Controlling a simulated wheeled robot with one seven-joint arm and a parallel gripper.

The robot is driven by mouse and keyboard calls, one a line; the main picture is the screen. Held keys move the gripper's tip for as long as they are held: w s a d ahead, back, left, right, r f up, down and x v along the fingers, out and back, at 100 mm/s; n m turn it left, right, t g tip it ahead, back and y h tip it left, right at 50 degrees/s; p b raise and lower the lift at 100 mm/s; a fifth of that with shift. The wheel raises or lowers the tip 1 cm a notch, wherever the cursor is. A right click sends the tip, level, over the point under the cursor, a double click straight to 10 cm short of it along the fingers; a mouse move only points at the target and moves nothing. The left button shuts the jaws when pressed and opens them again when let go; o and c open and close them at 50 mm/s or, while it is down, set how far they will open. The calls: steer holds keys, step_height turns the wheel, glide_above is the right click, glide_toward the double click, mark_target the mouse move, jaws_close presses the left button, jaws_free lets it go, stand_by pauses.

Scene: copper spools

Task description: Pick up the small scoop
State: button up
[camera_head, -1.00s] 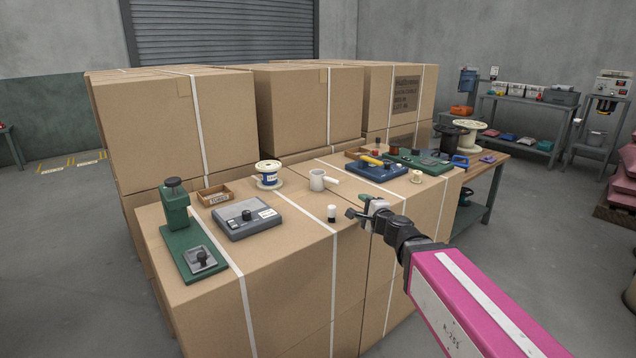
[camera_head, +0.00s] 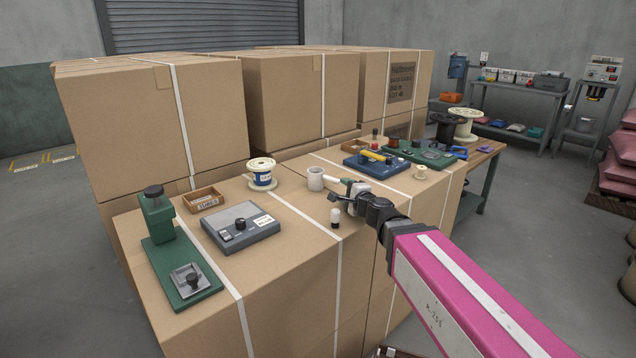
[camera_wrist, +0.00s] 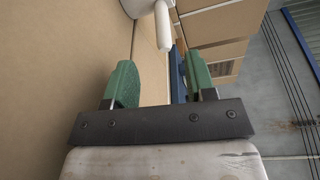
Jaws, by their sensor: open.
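The small scoop (camera_head: 316,179) is a white cup with a straight white handle pointing right. It stands on the near cardboard box top. In the wrist view its white handle (camera_wrist: 163,28) points down toward the space between my fingers, and only part of the cup shows at the top edge. My gripper (camera_head: 341,192) is just right of the scoop, close to the handle end. Its two green fingers (camera_wrist: 161,72) are apart with nothing between them. The handle tip appears beyond the fingertips; whether it is level with them I cannot tell.
A wire spool (camera_head: 262,173), a grey device (camera_head: 240,226) and a green press (camera_head: 172,245) stand to the left. A blue tool tray (camera_head: 375,165) lies behind to the right. Tall boxes (camera_head: 150,130) rise behind.

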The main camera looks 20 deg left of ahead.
mark_target(335, 182)
steer(key=x, duration=0.9)
steer(key=shift+w+a+r, duration=0.1)
steer(key=shift+a+r, duration=0.05)
jaws_close()
